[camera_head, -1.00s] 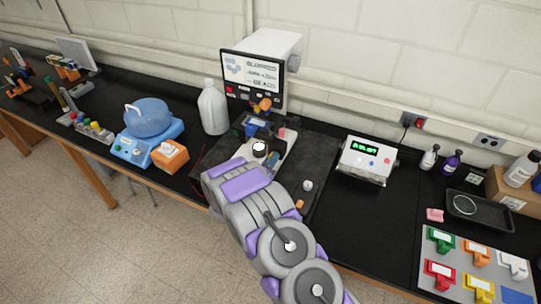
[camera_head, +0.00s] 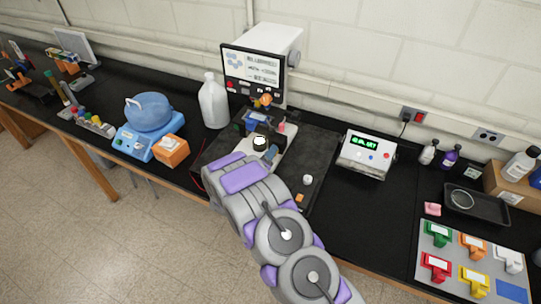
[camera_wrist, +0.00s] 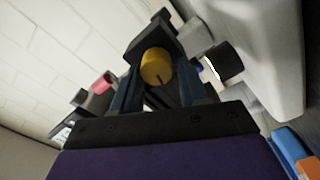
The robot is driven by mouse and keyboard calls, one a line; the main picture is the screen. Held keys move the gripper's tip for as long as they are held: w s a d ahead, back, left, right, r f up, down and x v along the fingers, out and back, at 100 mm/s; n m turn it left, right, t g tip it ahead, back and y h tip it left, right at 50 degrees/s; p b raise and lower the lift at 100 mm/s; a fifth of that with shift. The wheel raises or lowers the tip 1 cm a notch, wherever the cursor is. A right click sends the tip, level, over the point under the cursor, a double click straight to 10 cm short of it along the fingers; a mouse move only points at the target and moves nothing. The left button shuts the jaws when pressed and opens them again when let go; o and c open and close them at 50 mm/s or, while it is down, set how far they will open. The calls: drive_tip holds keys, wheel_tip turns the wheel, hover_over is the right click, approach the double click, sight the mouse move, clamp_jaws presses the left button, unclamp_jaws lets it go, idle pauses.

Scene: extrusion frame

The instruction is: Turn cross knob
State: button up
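A round yellow knob (camera_wrist: 157,66) with a dark mark on its face sits in front of a black block in the wrist view. I cannot make out a cross shape on it. My gripper (camera_wrist: 160,84) reaches toward it from below, with a dark finger on each side and a gap between them. Whether the fingers touch the knob is unclear. A small orange part (camera_head: 264,100) shows above a blue block (camera_head: 256,119), in front of the screen instrument (camera_head: 254,68).
A white jug (camera_head: 213,103) stands left of the instrument. A blue-domed device (camera_head: 148,115) and an orange box (camera_head: 170,151) are further left. A display box (camera_head: 366,155) stands at right. A dark cylinder (camera_wrist: 224,62) is close right of the knob in the wrist view.

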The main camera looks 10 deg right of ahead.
drive_tip(key=shift+o, duration=1.4)
drive_tip(key=shift+a+f, duration=0.1)
drive_tip(key=shift+s, duration=0.1)
drive_tip(key=b+v, duration=0.1)
drive_tip(key=v, duration=1.6)
drive_tip(key=shift+a+b, duration=0.2)
drive_tip(key=shift+b, duration=0.15)
